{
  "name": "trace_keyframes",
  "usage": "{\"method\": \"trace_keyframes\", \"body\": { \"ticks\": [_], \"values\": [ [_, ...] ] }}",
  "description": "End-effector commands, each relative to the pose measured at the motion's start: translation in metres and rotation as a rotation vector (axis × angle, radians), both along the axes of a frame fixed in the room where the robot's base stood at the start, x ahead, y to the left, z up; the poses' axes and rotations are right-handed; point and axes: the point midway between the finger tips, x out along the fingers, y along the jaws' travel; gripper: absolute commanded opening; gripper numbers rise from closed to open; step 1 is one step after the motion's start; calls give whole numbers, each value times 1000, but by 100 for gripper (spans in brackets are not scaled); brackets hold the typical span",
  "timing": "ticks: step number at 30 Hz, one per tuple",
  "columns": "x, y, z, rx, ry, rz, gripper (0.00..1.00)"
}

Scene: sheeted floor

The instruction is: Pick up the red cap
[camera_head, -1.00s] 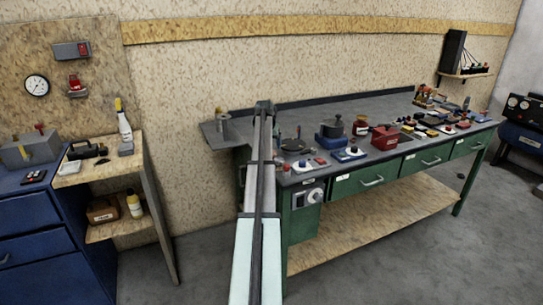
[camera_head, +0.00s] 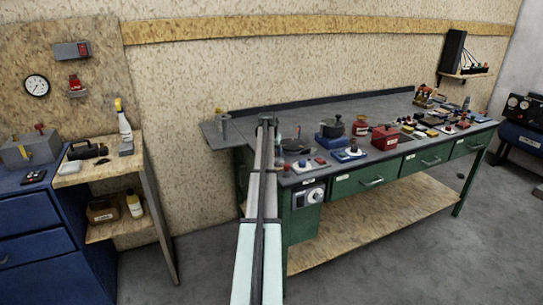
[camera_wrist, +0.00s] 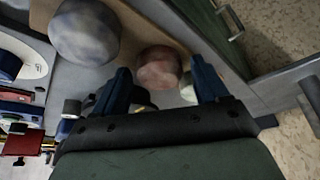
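In the wrist view, a dull reddish round piece (camera_wrist: 158,66), which looks like the red cap, sits on a tan board (camera_wrist: 133,30). My gripper (camera_wrist: 164,78) shows there with its two blue fingers spread, one on each side of the reddish piece in the picture. The fingers do not visibly touch it, and I cannot tell how far below them it is. In the head view my arm reaches to the left end of the green workbench (camera_head: 340,187). My fingers and the reddish piece cannot be made out there.
A larger mottled grey-blue round thing (camera_wrist: 85,32) stands beside the reddish piece. A red block with metal parts (camera_wrist: 22,143) is at lower left in the wrist view.

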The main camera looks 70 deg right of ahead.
Motion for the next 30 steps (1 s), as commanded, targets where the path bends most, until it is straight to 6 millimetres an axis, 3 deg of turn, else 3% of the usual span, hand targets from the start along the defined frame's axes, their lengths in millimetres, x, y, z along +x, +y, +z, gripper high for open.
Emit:
{"method": "trace_keyframes", "body": {
  "ticks": [2,17,25,30],
  "values": [
    [0,0,0,0,0,0,65],
    [0,0,0,0,0,0,18],
    [0,0,2,0,0,0,16],
    [0,-1,18,-1,0,0,16]
  ]
}}
